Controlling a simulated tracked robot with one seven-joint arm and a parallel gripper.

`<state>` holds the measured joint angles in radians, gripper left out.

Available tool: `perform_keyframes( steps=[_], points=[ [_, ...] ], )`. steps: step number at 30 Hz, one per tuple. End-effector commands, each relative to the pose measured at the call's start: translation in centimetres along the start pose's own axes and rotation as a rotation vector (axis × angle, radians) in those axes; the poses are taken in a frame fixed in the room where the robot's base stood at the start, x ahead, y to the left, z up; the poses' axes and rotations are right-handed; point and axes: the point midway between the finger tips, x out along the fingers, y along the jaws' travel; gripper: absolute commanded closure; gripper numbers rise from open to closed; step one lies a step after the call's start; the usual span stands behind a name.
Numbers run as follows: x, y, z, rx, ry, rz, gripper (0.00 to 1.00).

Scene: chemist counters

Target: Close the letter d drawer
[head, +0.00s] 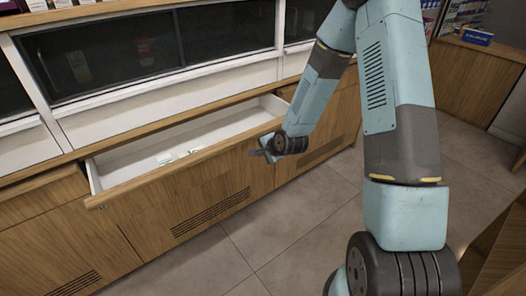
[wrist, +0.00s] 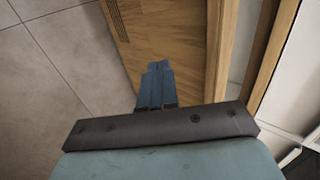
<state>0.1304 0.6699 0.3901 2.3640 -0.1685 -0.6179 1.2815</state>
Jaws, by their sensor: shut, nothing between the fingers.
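In the head view a wide wooden drawer (head: 185,180) with a white inside stands pulled out from the counter. No letter is readable on it. A few small pale items (head: 180,156) lie inside it. My gripper (head: 256,153) is at the right part of the drawer's front, by its top edge. In the wrist view the fingers (wrist: 158,68) are together and empty, over or against the wooden front (wrist: 172,40). I cannot tell if they touch it. The drawer's top rim (wrist: 222,50) runs just right of the fingers.
Dark glass panels (head: 120,58) in a white frame rise behind the drawer. Closed wooden fronts (head: 45,225) lie on its left. The tiled floor (head: 225,262) in front is clear. Another wooden counter (head: 478,85) stands at the back right.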

Motion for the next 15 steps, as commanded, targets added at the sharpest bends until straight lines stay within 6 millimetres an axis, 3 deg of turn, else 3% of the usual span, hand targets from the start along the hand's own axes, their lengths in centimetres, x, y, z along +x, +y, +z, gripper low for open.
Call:
perform_keyframes(
  steps=[6,15],
  points=[
    [3.4,-0.4,0.0,-0.002,0.000,-0.002,1.00],
    [5.5,-2.5,-0.1,0.000,0.002,-0.002,1.00]
  ],
)
